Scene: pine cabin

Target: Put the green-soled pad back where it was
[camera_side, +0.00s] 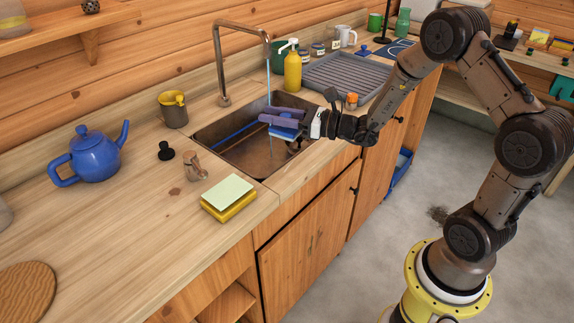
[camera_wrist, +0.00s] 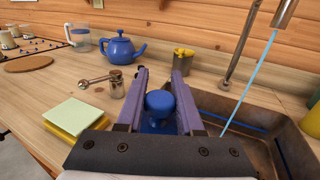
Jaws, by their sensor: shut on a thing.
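My gripper (camera_side: 283,116) is over the sink in the side view, its purple fingers shut on a blue-knobbed thing. In the wrist view the round blue knob (camera_wrist: 160,102) sits between the fingers. A blue part (camera_side: 284,133) shows below the fingers in the side view; its underside is hidden. A two-layer pad (camera_side: 228,195), pale green on top and yellow beneath, lies on the counter left of the sink. It also shows in the wrist view (camera_wrist: 73,117), apart from my gripper.
Water runs from the tap (camera_side: 222,60) into the sink (camera_side: 235,160). A metal piece (camera_side: 193,168), black knob (camera_side: 166,151), yellow-rimmed cup (camera_side: 173,110) and blue teapot (camera_side: 92,155) stand left. A yellow bottle (camera_side: 292,72) and grey drainer (camera_side: 345,75) are behind.

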